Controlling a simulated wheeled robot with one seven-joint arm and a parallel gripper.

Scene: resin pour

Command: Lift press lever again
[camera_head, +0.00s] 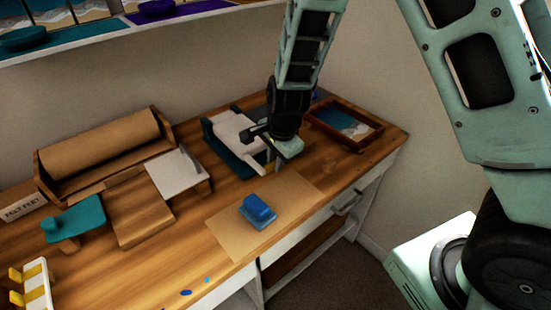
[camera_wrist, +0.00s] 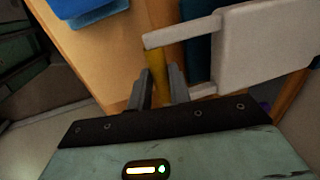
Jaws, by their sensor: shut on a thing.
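The press (camera_head: 232,132) stands at the back right of the workbench, with a pale upper plate over a dark teal base. In the wrist view its pale plate (camera_wrist: 268,45) has a pale arm (camera_wrist: 185,32) reaching out to a yellow bar, the lever's handle (camera_wrist: 156,66). My gripper (camera_wrist: 160,88) is shut on this yellow handle, with one finger on each side of it. In the head view my gripper (camera_head: 278,152) is at the press's right front side and hides part of the lever. How far the plate is raised is hard to tell.
A framed picture (camera_head: 345,124) lies close to the right of the press. A blue block (camera_head: 258,208) sits on a brown sheet (camera_head: 225,232) in front. A paper roll (camera_head: 100,150), a pale panel (camera_head: 172,176) and a teal piece (camera_head: 78,218) occupy the left.

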